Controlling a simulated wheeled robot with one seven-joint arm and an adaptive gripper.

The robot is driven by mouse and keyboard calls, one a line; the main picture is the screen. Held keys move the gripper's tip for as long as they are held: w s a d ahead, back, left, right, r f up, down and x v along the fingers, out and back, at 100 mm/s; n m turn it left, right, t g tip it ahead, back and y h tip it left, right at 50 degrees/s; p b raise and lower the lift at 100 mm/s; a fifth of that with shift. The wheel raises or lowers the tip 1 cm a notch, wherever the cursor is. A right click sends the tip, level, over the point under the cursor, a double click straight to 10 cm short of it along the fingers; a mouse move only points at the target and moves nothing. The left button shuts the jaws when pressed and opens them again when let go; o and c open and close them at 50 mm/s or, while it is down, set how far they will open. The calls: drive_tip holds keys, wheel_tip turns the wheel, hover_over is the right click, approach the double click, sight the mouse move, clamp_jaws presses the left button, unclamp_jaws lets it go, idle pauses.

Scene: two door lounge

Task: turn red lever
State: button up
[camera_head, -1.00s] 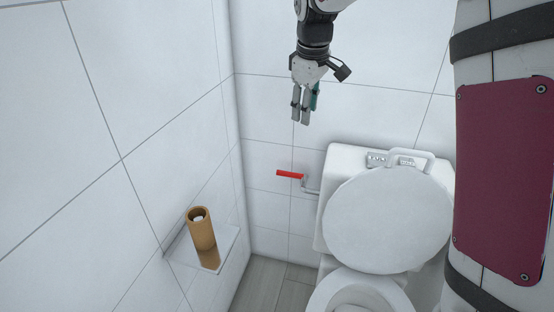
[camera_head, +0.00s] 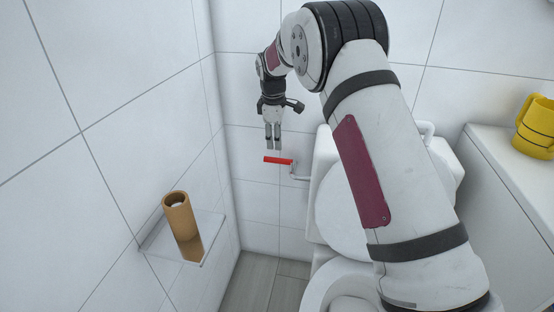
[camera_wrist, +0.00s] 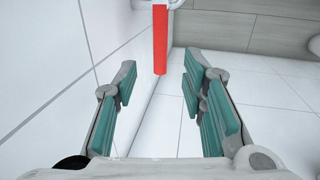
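The red lever (camera_head: 278,160) sticks out level to the left from a metal fitting beside the toilet tank. My gripper (camera_head: 273,146) points down just above the lever in the head view. In the wrist view the lever (camera_wrist: 160,42) shows at the top centre, its free end pointing toward me. My gripper's teal-padded fingers (camera_wrist: 160,95) are spread wide, with nothing between the pads. The lever lies beyond the fingertips, roughly in line with the gap. I see no contact. My arm hides much of the toilet in the head view.
The white toilet (camera_head: 325,190) stands right of the lever. A glass shelf (camera_head: 155,243) on the left wall holds a brown cardboard roll (camera_head: 180,218). A yellow mug (camera_head: 536,125) stands on a white cabinet (camera_head: 505,165) at right. The tiled walls are close on the left and behind.

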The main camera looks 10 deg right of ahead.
sight(277, 159)
drive_tip(key=f, duration=0.3)
drive_tip(key=w+f+b, duration=0.1)
drive_tip(key=f, duration=0.2)
drive_tip(key=f+b, duration=0.1)
drive_tip(key=f, duration=0.2)
drive_tip(key=shift+w+d, duration=0.3)
drive_tip(key=shift+d, duration=0.1)
drive_tip(key=shift+r, duration=0.1)
clamp_jaws()
